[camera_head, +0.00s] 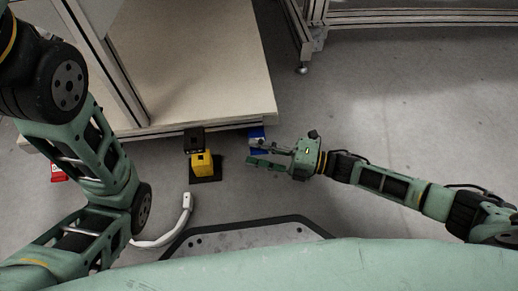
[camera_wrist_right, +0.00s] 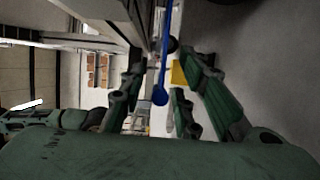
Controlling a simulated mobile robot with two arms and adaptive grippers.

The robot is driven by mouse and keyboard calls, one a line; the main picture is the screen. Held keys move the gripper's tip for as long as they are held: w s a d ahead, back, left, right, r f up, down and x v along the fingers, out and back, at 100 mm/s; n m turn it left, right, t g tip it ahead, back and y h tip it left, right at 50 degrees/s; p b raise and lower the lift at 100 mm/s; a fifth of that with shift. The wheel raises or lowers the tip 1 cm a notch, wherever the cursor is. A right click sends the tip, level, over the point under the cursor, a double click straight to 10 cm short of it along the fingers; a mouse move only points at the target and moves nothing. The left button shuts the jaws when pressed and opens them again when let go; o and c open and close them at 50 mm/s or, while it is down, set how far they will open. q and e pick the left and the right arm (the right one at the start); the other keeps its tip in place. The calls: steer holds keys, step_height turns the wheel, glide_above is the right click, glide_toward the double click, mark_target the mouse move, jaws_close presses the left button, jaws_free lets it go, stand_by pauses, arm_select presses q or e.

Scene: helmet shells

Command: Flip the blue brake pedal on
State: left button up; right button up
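The blue brake pedal shows in the right wrist view as a long thin blue bar with a rounded end (camera_wrist_right: 160,95). In the head view a blue part (camera_head: 257,135) shows at the front edge of the cart, just beyond my right gripper (camera_head: 252,152). My right gripper is open, with its fingers apart and nothing held between them. In the right wrist view the blue bar appears between the gripper's fingers (camera_wrist_right: 160,75); I cannot tell whether they touch it. My left arm shows at the left of the head view, but its gripper is not visible.
A wooden-topped cart (camera_head: 200,60) stands ahead. A yellow block (camera_head: 203,163) on a black base is left of my right gripper. A red part (camera_head: 58,173) is under the cart's left side. A metal frame (camera_head: 420,18) stands at the back.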

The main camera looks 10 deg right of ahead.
steer(key=shift+c, duration=0.3)
jaws_close()
steer(key=shift+f, duration=0.1)
steer(key=shift+w+f+n+y, duration=0.15)
steer(key=shift+f+n+y, duration=0.35)
steer(key=shift+f+n, duration=0.6)
steer(key=shift+r, duration=0.25)
steer(key=shift+o, duration=0.3)
jaws_free()
